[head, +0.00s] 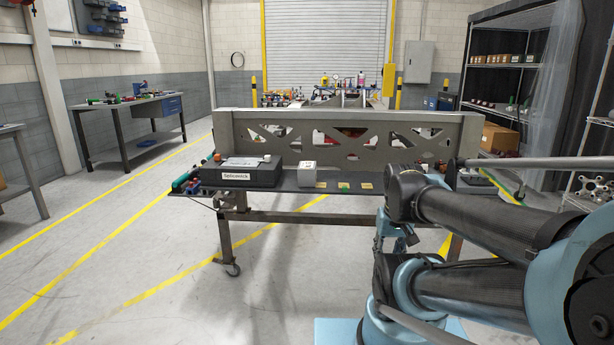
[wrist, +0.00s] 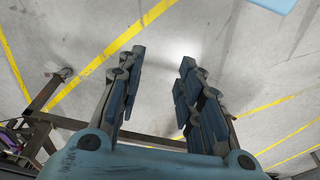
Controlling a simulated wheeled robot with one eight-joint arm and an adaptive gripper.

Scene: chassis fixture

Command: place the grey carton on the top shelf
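A small pale grey carton (head: 307,176) stands on the front ledge of the chassis fixture table (head: 340,217) in the head view. To its left is a larger dark grey box (head: 250,176) with a white label. A metal shelf rack (head: 464,68) stands at the back right, with brown cartons on an upper level. My gripper (wrist: 163,58) is open and empty in the wrist view, its fingers apart above bare floor. In the head view my arm hides most of it, to the right of the carton and below the table's level. The carton is not visible in the wrist view.
A long cut-out metal beam (head: 340,122) stands behind the carton. Small yellow and green pieces (head: 343,186) lie to the carton's right. A workbench (head: 130,108) stands at the left. The floor in front of the table is clear.

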